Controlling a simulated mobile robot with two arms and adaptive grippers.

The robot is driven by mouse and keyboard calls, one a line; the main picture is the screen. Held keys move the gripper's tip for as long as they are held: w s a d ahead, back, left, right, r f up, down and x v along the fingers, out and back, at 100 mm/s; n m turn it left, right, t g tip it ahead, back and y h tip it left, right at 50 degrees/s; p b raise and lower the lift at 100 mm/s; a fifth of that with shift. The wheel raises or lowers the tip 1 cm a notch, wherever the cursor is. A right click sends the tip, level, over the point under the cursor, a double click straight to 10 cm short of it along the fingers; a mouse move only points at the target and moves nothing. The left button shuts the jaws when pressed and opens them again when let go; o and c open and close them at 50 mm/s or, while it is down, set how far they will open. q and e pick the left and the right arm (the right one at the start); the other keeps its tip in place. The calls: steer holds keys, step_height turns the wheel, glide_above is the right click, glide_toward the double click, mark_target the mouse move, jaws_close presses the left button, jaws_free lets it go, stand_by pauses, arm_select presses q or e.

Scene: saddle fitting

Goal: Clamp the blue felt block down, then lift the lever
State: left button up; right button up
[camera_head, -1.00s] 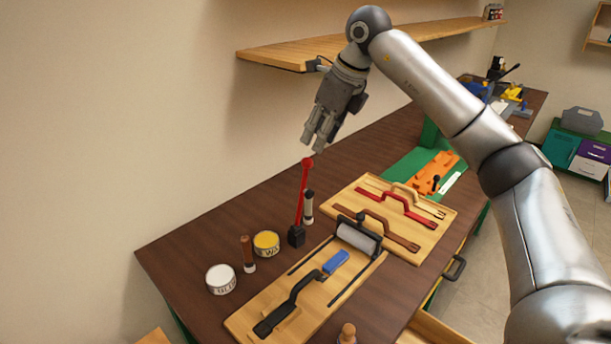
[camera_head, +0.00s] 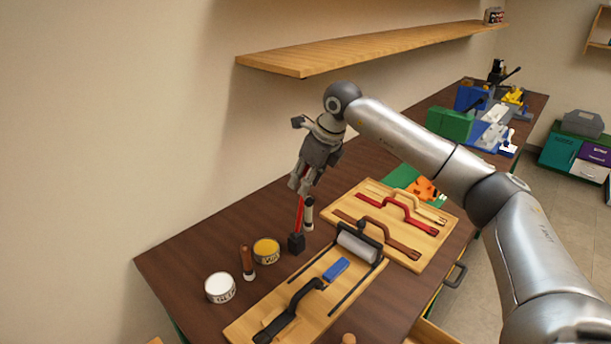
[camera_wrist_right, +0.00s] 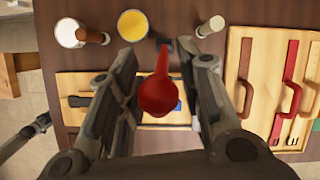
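The blue felt block (camera_head: 336,269) lies on a wooden board (camera_head: 250,325) between two dark rails. A grey roller in a black frame (camera_head: 358,247) stands just beyond it, and a black curved handle (camera_head: 290,312) is on its near side. The red lever (camera_head: 299,213) rises from a black base (camera_head: 296,243) behind the board. My right gripper (camera_head: 300,187) is over the lever's top and hides its knob. In the right wrist view the red knob (camera_wrist_right: 158,95) lies between the spread fingers, with gaps on both sides.
A white jar (camera_head: 220,287), a yellow jar (camera_head: 266,250) and a brown-handled tool (camera_head: 247,262) stand left of the lever. Another small tool (camera_head: 308,213) stands close to its right. A board of handles (camera_head: 440,232) lies to the right. A shelf (camera_head: 370,50) hangs above.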

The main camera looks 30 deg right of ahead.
steer(key=shift+f, duration=0.1)
steer(key=c, duration=0.7)
steer(key=shift+w, duration=0.15)
jaws_close()
